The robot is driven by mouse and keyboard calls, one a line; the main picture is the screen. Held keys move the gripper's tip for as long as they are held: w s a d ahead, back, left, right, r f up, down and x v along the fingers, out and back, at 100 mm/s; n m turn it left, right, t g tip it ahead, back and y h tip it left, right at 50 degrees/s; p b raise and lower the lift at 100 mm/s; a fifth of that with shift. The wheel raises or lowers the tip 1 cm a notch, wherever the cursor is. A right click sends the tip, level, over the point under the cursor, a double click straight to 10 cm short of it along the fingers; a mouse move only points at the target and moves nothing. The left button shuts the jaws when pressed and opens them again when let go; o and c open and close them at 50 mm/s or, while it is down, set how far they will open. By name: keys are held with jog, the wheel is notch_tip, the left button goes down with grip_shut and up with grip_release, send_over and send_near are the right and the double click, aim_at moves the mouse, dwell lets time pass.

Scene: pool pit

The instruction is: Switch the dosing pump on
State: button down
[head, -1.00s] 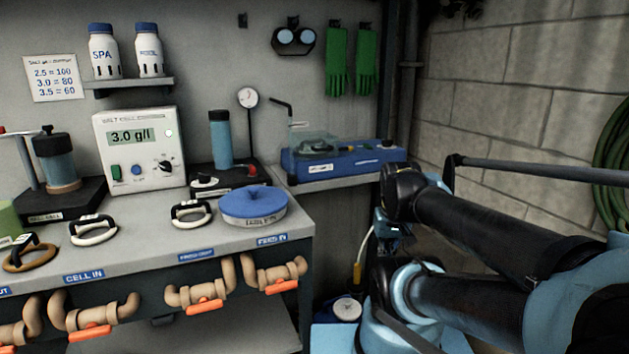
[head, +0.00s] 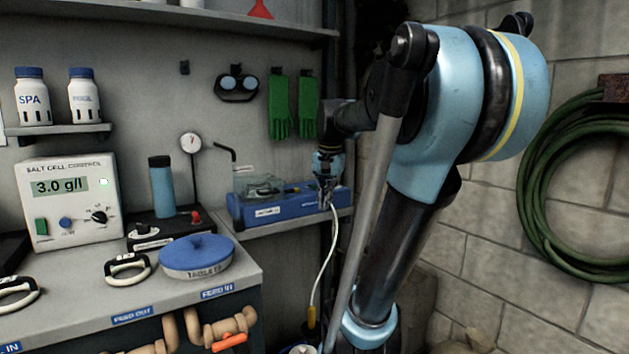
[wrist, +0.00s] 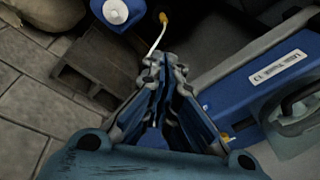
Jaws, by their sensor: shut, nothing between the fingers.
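The blue unit (head: 270,212) on the wall shelf, with a clear cover on its left part, appears to be the dosing pump. It also shows at the right of the wrist view (wrist: 240,85). My gripper (head: 325,197) is at the unit's right end, pointing down. In the wrist view my gripper's fingers (wrist: 165,68) are together and empty, left of the blue housing. A small yellow part (wrist: 224,137) shows beside the right finger. Whether the fingers touch the unit is not clear. My gripper hides part of its right-hand controls, and the switch state cannot be read.
A white tube (head: 322,262) hangs below my gripper towards a yellow fitting (head: 311,318). The bench at left holds a blue-lidded tub (head: 197,258) and the salt cell control box (head: 68,205). A green hose (head: 535,200) hangs on the right wall.

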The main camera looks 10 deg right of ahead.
jog(key=w+r+m, duration=0.4)
jog(key=w+r, duration=0.5)
jog(key=w, duration=0.2)
notch_tip(320, 180, up, 6)
jog(key=m, duration=0.3)
send_over(313, 187)
jog(key=d, duration=0.2)
jog(key=w+f, duration=0.1)
jog(key=f, duration=0.8)
jog(key=w+f, duration=0.1)
jog(key=f, duration=0.3)
jog(key=shift+w+a+f, duration=0.25)
jog(key=shift+w+a, duration=0.1)
jog(key=shift+a, duration=0.05)
